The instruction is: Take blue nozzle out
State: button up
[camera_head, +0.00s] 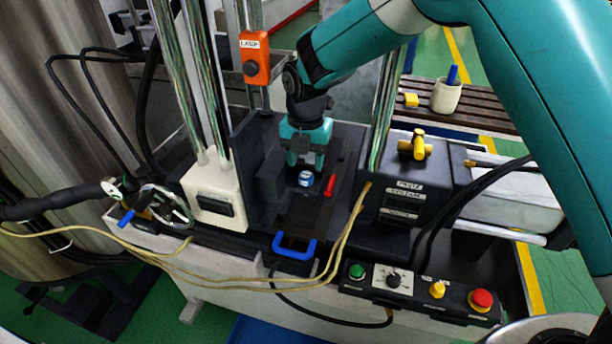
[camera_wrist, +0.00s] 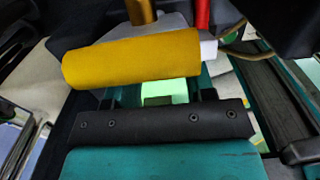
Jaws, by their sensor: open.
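My gripper (camera_head: 306,163) points down over the dark recess in the middle of the machine, with its two fingers apart. A small round blue piece with a white marking (camera_head: 305,179) sits just below the fingertips, between or under them; I cannot tell whether they touch it. I cannot tell which blue piece is the nozzle. In the wrist view a yellow cylinder with a white end (camera_wrist: 133,58) lies across the gripper's front, hiding the fingertips.
A red piece (camera_head: 329,186) lies right of the recess. A blue handle (camera_head: 294,246) is at the front. Chrome columns (camera_head: 205,80) flank the work area. A yellow block (camera_head: 411,100) lies near the cup. Hoses hang in front.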

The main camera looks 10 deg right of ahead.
aim_at(306, 175)
jog(key=shift+w+f+p, duration=0.15)
jog(key=shift+f+p, duration=0.75)
jog(key=shift+f, duration=1.25)
jog(key=c, duration=0.7)
jog(key=shift+r, duration=0.1)
